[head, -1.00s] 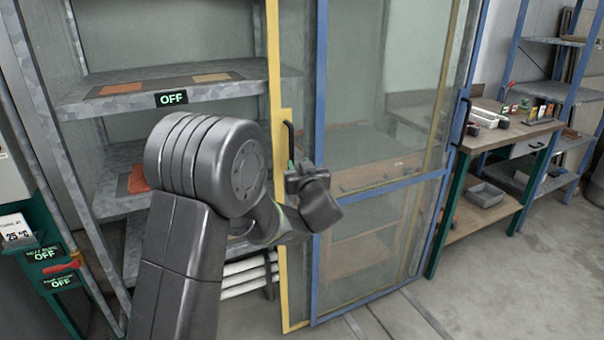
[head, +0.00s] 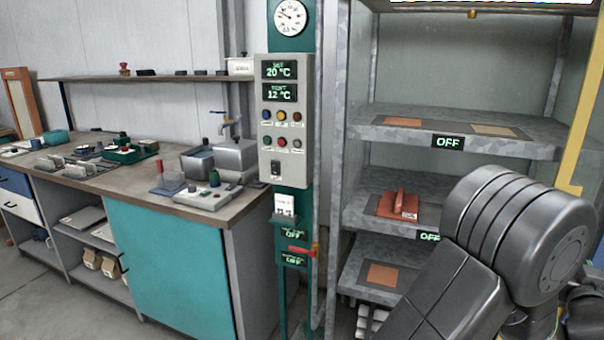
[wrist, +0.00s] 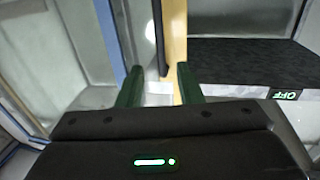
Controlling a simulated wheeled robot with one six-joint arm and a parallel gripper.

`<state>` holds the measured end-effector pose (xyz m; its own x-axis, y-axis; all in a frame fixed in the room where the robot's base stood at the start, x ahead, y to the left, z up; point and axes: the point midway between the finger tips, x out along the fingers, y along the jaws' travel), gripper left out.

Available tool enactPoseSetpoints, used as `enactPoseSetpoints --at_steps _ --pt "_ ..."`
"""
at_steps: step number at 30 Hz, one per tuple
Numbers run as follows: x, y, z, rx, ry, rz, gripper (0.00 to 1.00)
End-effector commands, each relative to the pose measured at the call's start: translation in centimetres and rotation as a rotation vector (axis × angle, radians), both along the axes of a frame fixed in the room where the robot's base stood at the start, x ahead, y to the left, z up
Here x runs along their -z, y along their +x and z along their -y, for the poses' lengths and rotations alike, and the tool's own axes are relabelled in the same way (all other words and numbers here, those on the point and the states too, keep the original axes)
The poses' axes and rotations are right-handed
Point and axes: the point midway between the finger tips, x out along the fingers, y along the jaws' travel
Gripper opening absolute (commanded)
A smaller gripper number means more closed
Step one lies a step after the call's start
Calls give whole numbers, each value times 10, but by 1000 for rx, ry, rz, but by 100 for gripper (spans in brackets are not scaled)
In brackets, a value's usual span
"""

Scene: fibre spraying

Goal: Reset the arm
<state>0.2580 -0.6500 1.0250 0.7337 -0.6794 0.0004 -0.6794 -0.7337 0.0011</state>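My arm shows at the lower right of the head view, beside the shelf cabinet. My gripper is outside the head view. In the wrist view the two green fingertips of my gripper (wrist: 160,88) stand apart with nothing held between them. Beyond them is the yellow door-frame edge (wrist: 174,40) with a dark handle (wrist: 158,38) on it. I cannot tell how far the fingers are from the frame. The yellow frame (head: 584,110) also shows at the right edge of the head view.
The cabinet has grey shelves (head: 458,140) with OFF signs; a red-brown block (head: 398,205) lies on the middle shelf. A control panel (head: 284,120) reads 20 °C and 12 °C, above a red-handled valve (head: 301,251). A workbench (head: 120,180) with tools stands left. Floor (head: 60,305) is clear at lower left.

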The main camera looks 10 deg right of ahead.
Motion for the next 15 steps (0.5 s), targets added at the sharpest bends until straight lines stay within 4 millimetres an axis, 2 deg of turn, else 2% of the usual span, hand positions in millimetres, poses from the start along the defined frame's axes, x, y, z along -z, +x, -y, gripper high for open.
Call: enactPoseSetpoints --at_steps 5,15 --pt "-1 16 13 -3 -1 1 33" --pt "-1 65 58 -3 -1 1 33"
